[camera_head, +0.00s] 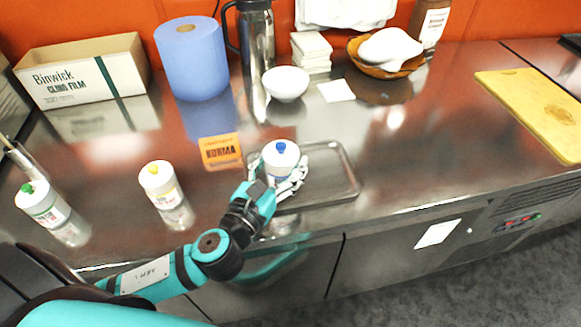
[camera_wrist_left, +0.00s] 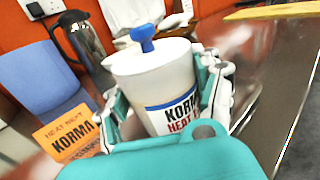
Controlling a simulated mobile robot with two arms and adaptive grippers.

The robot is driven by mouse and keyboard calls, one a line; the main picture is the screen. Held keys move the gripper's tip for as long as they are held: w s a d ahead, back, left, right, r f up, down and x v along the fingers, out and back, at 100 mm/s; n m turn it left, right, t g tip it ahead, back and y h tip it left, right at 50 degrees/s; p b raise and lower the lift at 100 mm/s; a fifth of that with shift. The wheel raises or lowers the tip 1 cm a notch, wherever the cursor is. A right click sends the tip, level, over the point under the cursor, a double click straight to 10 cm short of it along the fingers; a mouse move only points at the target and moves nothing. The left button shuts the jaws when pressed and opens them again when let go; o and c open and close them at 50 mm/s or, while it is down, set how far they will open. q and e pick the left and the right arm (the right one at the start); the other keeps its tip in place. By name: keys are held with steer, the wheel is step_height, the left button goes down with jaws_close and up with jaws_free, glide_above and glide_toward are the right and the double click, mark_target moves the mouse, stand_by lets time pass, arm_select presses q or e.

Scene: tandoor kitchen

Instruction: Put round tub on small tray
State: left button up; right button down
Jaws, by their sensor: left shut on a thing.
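The round tub (camera_head: 281,160) is white with a blue knob on its lid and a blue band. In the left wrist view the tub (camera_wrist_left: 160,85) shows a label reading "KORMA HEAT". My left gripper (camera_head: 287,182) is shut on the tub, with a finger on each side, and the tub looks upright. The small tray (camera_head: 345,185) is a shallow metal tray on the steel counter. The tub is over the tray's left part; I cannot tell whether it touches the tray floor. My right gripper is not in view.
Tubs with yellow (camera_head: 160,184) and green (camera_head: 43,203) knobs stand further left. A white bowl (camera_head: 285,83), flask (camera_head: 256,40) and blue roll (camera_head: 191,58) are behind.

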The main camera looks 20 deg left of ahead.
arm_select(q)
steer(key=shift+w+d, duration=0.3)
steer(key=shift+w, duration=0.25)
steer(key=shift+w+d, duration=0.25)
steer(key=shift+w, duration=0.25)
steer(key=shift+f+b, duration=0.45)
steer(key=shift+f, duration=1.45)
steer(key=shift+f, duration=0.1)
steer(key=o, duration=1.6)
steer(key=shift+c, duration=0.2)
steer(key=shift+r, duration=0.2)
steer(key=s+b, duration=0.1)
steer(key=s, duration=0.6)
steer(key=s+b, duration=0.1)
steer(key=s, duration=0.2)
steer(key=shift+s+a+f+b, duration=0.25)
steer(key=shift+a+b, duration=0.1)
steer(key=shift+a, duration=0.05)
steer(key=shift+s+r, duration=0.15)
steer(key=shift+s, duration=0.6)
